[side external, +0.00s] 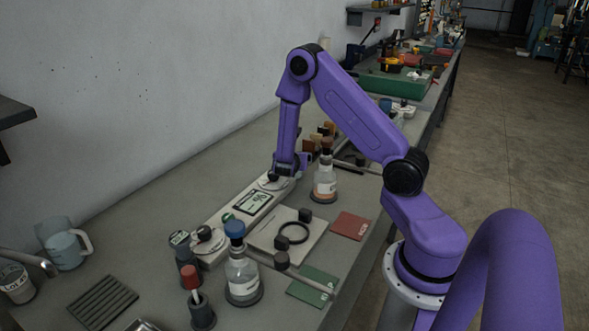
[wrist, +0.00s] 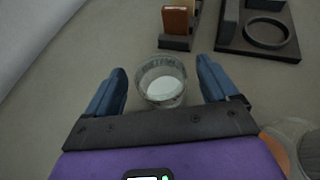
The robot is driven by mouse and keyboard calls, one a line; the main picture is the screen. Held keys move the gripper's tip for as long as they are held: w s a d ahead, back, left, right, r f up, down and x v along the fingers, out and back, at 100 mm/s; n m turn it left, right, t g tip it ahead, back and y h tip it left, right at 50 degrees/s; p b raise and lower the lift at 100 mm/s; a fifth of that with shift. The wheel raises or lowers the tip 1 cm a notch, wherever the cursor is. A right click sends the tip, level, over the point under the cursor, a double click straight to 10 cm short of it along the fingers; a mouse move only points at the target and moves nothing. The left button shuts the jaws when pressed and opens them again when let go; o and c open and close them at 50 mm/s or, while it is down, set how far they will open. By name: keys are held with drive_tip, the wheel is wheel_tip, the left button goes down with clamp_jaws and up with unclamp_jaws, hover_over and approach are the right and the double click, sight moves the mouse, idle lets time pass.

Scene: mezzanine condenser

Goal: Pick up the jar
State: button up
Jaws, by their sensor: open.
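A small clear glass jar (wrist: 162,92) with pale contents stands upright on the bench in the wrist view. My gripper (wrist: 161,74) is open, with its two blue fingers on either side of the jar. Gaps show between the jar and both fingers, so it is not clasped. In the side external view my gripper (side external: 284,170) is low over the far side of the bench. I cannot make out the jar there; the gripper and the items around it seem to hide it.
A holder (wrist: 176,43) with a brown block stands just beyond the jar. A dark stand with a ring (wrist: 267,33) is at upper right. A brown-stoppered flask (side external: 325,184) stands close to my gripper. A blue-capped flask (side external: 242,278) and a mug (side external: 65,247) are nearer the camera.

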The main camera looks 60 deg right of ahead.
drive_tip(key=c, duration=1.5)
drive_tip(key=shift+r, duration=0.2)
